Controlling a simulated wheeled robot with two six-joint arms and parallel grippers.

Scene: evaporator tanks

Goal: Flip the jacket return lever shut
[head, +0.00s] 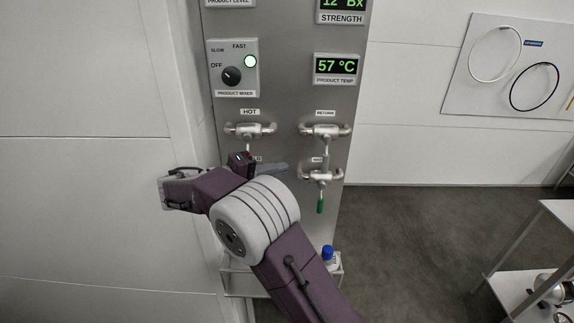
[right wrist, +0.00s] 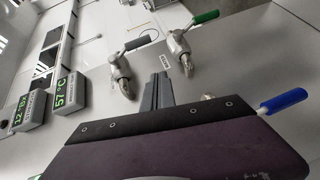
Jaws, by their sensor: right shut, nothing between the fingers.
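The RETURN valve (head: 325,131) is at the upper right of the grey panel's valve group in the head view. Its dark-gripped lever (right wrist: 137,43) shows in the right wrist view; in the head view it hangs down from the valve, across the pipe. My right gripper (head: 285,168) is shut and empty, low and to the left of that lever, its fingers pointing right. In the right wrist view, the shut fingers (right wrist: 155,80) appear beside the RETURN valve, apart from the lever. My left gripper is not in view.
A valve with a green lever (head: 320,206) hangs just below RETURN. The HOT valve (head: 250,130) is at upper left. A blue lever (right wrist: 285,100) lies close beside my gripper; my arm hides its valve in the head view. A blue-capped bottle (head: 328,252) stands below.

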